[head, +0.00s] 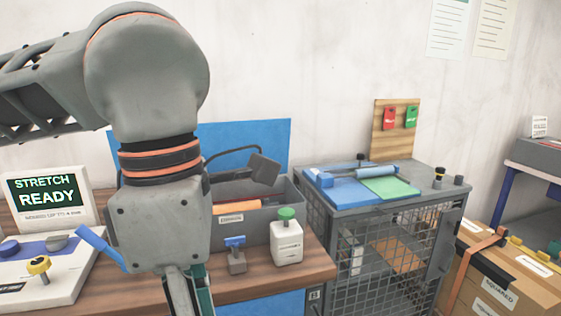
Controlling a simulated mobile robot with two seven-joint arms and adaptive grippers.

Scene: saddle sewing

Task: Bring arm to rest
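My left arm comes in from the left and bends down in the foreground. My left gripper (190,293) points downward at the bottom edge in front of the wooden bench (278,283). Only the upper part of its fingers shows; the tips are cut off, so I cannot tell whether it is open or shut, or whether it holds anything. My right gripper is not in view.
A console with a screen reading "STRETCH READY" (48,194) stands at left. Behind the arm is a grey bin (292,200); a white bottle (287,243) and small blue-handled tool (236,256) stand before it. A mesh cabinet (425,232) and cardboard box (530,290) are at right.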

